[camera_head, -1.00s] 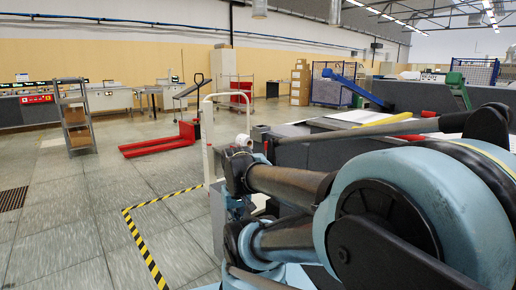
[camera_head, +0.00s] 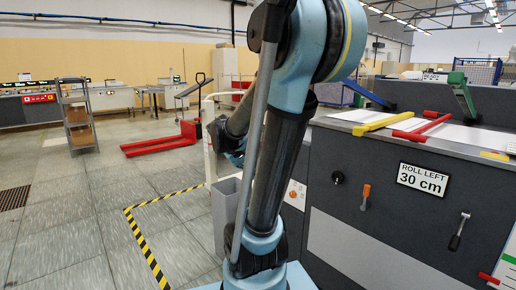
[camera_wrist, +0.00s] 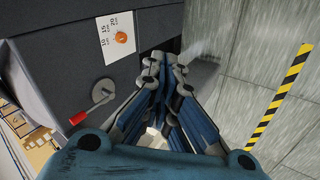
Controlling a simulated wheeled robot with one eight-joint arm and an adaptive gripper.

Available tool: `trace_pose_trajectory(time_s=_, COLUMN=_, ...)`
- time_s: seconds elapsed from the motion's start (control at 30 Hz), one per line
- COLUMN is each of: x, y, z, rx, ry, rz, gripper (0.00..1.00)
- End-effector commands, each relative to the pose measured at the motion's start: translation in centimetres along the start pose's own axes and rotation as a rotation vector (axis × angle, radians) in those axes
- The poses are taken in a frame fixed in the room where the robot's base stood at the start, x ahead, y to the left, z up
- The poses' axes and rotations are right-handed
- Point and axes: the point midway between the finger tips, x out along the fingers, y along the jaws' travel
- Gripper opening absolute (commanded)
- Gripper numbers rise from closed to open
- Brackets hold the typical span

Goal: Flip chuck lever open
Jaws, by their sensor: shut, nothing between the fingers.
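Several levers are on the dark machine, and I cannot tell which is the chuck lever. In the wrist view a lever with a red grip (camera_wrist: 79,117) and a round grey hub sits on a dark panel, left of my gripper. My gripper (camera_wrist: 165,60) is shut and empty, apart from that lever. A red-tipped handle (camera_head: 489,278) shows at the lower right. My arm hides part of the machine.
An orange dial (camera_wrist: 121,38) on a white numbered plate is above the red-grip lever. A "ROLL LEFT 30 cm" sign (camera_head: 422,180) is on the panel. Yellow-black floor tape (camera_head: 146,249) borders open floor at left. A red pallet truck (camera_head: 160,145) stands beyond.

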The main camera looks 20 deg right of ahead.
Motion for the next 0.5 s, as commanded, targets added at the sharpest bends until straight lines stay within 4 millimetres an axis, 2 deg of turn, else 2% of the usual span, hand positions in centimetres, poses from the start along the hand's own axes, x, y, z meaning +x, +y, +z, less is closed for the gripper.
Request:
trace_pose_trajectory(time_s=0.03, x=0.2, y=0.7, z=-1.5, rx=-0.009, ry=0.002, rz=0.032, gripper=0.0)
trace_pose_trajectory(time_s=0.2, x=1.2, y=3.0, z=-5.8, rx=-0.04, ry=0.009, rz=0.151, gripper=0.0)
trace_pose_trajectory(time_s=0.5, x=3.1, y=5.8, z=-13.6, rx=-0.097, ry=0.026, rz=0.361, gripper=0.0)
